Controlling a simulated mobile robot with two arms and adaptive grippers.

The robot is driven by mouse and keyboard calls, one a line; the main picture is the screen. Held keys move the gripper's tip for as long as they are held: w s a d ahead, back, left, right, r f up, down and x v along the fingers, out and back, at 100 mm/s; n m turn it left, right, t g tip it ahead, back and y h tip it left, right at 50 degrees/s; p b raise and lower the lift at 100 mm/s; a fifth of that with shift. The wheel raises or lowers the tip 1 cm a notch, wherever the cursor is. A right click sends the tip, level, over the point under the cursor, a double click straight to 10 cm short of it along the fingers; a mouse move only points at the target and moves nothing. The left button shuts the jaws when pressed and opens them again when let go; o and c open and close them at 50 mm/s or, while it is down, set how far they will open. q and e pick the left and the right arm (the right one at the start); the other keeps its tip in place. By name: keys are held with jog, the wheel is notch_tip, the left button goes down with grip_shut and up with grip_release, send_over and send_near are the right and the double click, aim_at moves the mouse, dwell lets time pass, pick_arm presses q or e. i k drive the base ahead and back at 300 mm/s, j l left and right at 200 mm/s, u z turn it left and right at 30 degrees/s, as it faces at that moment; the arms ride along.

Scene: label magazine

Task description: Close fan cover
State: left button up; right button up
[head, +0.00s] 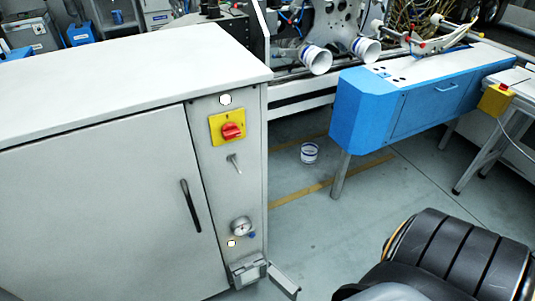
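A small grey box-like fitting (248,270) sits at the bottom right corner of the grey cabinet's front in the head view. A grey flap (284,281) sticks out from its right side, angled away from the cabinet. This looks like the fan cover standing open, but it is small and I cannot tell for sure.
The grey cabinet (95,200) fills the left, with a black handle (190,206), a red switch (232,131) and a gauge (241,227). A blue machine housing (370,115) stands at right.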

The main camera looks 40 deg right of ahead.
aim_at(290, 289)
jog(key=k+l+u, duration=0.1)
jog(key=l+u, duration=0.15)
jog(key=l, duration=0.15)
jog(key=k+l+u, duration=0.2)
jog(key=l, duration=0.2)
jog(key=l+u, duration=0.25)
jog(key=l, duration=0.15)
jog(key=k+l+u, duration=0.25)
jog(key=k+l, duration=0.2)
jog(key=l, duration=0.2)
jog(key=k+l, duration=0.2)
jog(key=l, duration=0.2)
jog(key=k+l, duration=0.2)
jog(key=l, duration=0.15)
jog(key=k+l, duration=0.15)
jog(key=l, duration=0.25)
jog(key=u, duration=0.05)
